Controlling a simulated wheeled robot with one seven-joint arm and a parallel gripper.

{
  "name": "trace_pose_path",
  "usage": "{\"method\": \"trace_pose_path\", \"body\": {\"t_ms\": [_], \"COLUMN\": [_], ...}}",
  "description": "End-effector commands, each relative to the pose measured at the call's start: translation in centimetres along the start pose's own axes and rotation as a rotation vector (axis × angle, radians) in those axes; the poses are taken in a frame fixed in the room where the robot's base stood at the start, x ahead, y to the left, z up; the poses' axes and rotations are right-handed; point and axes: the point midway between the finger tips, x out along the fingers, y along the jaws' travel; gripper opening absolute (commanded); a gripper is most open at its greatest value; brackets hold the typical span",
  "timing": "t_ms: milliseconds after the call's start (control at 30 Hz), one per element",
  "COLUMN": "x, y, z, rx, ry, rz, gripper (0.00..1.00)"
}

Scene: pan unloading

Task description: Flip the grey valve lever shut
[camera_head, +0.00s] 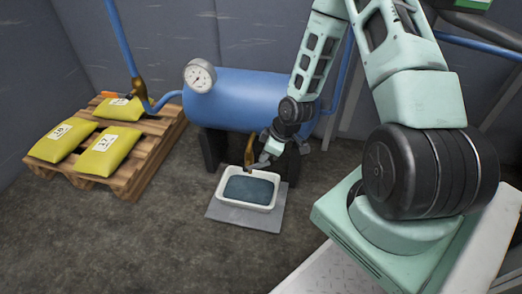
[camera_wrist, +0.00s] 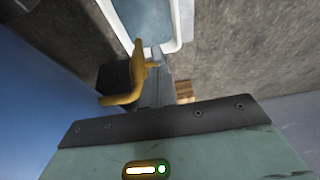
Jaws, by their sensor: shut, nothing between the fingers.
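A brass drain valve (camera_head: 248,152) hangs from the front underside of the blue tank (camera_head: 240,97), above a white basin (camera_head: 273,205) of dark bluish liquid. In the wrist view the brass valve body (camera_wrist: 136,75) bends beside my gripper (camera_wrist: 158,62). My gripper also shows in the head view (camera_head: 263,161), just right of the valve and above the basin's back edge. Its fingers are together with nothing between them. I cannot pick out the grey lever from the grey fingers, nor tell its angle or whether I touch it.
The basin stands on a grey slab (camera_head: 220,211) on the floor. A round gauge (camera_head: 200,76) sits on the tank's left end. A blue pipe (camera_head: 122,40) runs down at the left. A wooden pallet (camera_head: 122,183) holds yellow sacks. The front floor is clear.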

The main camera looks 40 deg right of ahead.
Motion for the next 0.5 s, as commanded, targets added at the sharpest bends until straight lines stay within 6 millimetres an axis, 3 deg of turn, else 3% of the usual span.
{"method": "trace_pose_path", "body": {"t_ms": [233, 500], "x": [0.6, 1.6], "y": [-0.1, -0.1], "z": [1.7, 3.2], "rx": [0.009, 0.000], "ry": [0.153, 0.155], "rz": [-0.003, -0.002], "gripper": [0.00, 0.00]}}
